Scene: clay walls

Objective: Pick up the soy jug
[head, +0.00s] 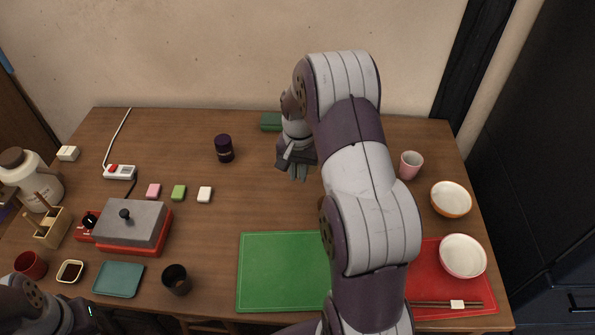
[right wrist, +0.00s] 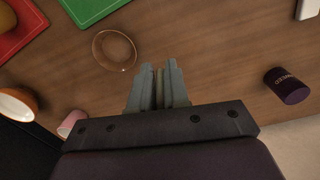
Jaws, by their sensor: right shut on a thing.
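My right gripper (head: 298,172) is over the back middle of the table, fingers pointing down. The right wrist view shows its grey fingers (right wrist: 158,85) close together on something narrow, mostly hidden, that I cannot identify. No label marks a soy jug. A white jug with a brown lid (head: 30,178) stands at the far left, well away from this gripper. A dark lidded container (head: 224,148) stands left of the gripper; its lettering also shows in the right wrist view (right wrist: 287,86). A clear round object (right wrist: 115,50) is on the table near the fingers.
A green board (head: 282,270) lies at the front middle, and a red mat (head: 448,252) at the right. A grill (head: 132,225) stands at the left. A pink cup (head: 410,165) and bowl (head: 450,199) are at the right. A green box (head: 270,121) is behind the gripper.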

